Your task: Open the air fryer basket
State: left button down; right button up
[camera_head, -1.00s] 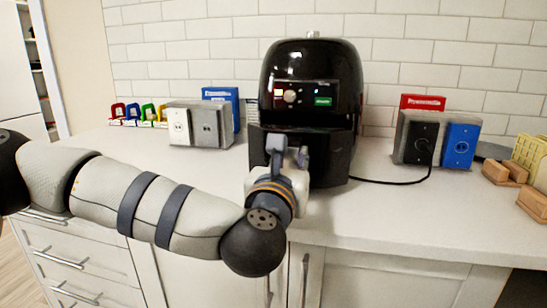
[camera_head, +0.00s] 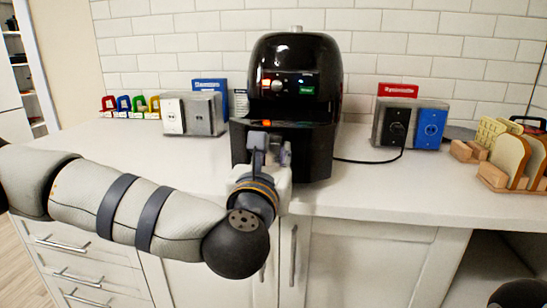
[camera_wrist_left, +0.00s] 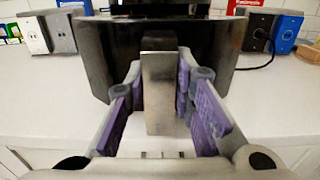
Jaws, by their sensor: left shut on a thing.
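The black air fryer (camera_head: 295,65) stands on the counter against the tiled wall, with a knob and a green label on its front. Its basket (camera_head: 311,152) juts out toward me, and a dark opening shows above the basket's front. The basket handle (camera_wrist_left: 160,85) is a flat upright metal bar in the left wrist view, standing between the purple finger pads. My left gripper (camera_head: 268,150) is shut on this handle, in front of the basket; it also shows in the left wrist view (camera_wrist_left: 160,105). The inside of the basket is mostly hidden.
Grey outlet boxes (camera_head: 196,113) stand left of the fryer. A black and blue switch box (camera_head: 430,128) stands to its right, with a black cable (camera_head: 368,160) running between. Wooden toast holders (camera_head: 508,160) are at the far right. The counter (camera_head: 390,195) in front is clear.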

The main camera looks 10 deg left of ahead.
pick_arm(q)
jog(key=c, duration=1.4)
grip_release()
jog(key=shift+f, duration=0.1)
jog(key=shift+o, duration=0.2)
